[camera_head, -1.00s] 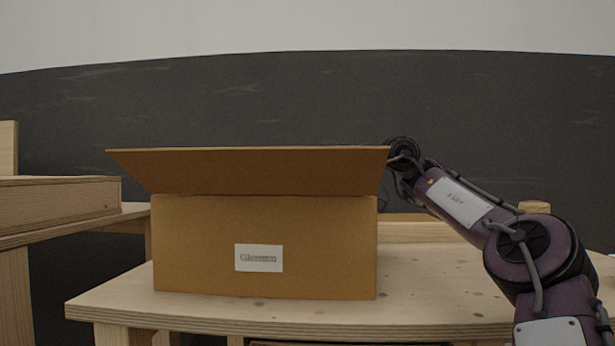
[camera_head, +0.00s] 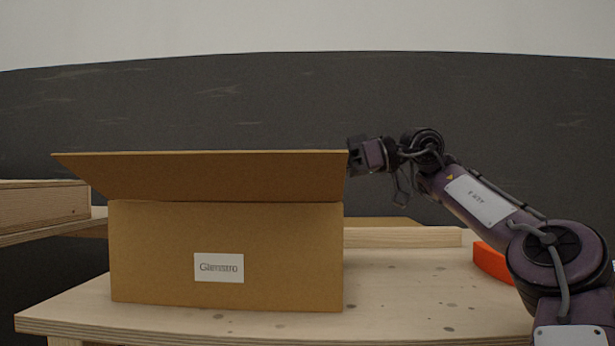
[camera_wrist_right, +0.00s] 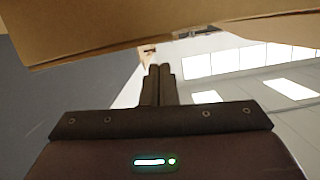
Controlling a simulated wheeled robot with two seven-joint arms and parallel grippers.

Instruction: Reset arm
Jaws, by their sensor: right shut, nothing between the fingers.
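My right arm reaches in from the right in the head view. Its gripper end is up by the right end of the box's raised flap, and the fingertips are hidden there. In the right wrist view my right gripper (camera_wrist_right: 158,85) is shut, its two fingers together with nothing between them. A cardboard face or flap (camera_wrist_right: 150,35) spans the top of that view, close to the fingers. The open cardboard box (camera_head: 225,240) stands on the table left of my right arm, its front flap (camera_head: 200,176) tilted up and outward. My left gripper is not in view.
The wooden table (camera_head: 400,290) is mostly bare right of the box. A wooden board (camera_head: 400,238) lies behind. An orange object (camera_head: 490,262) sits beside my right forearm, partly hidden. Another wooden piece of furniture (camera_head: 40,210) stands at the left. A dark wall is behind.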

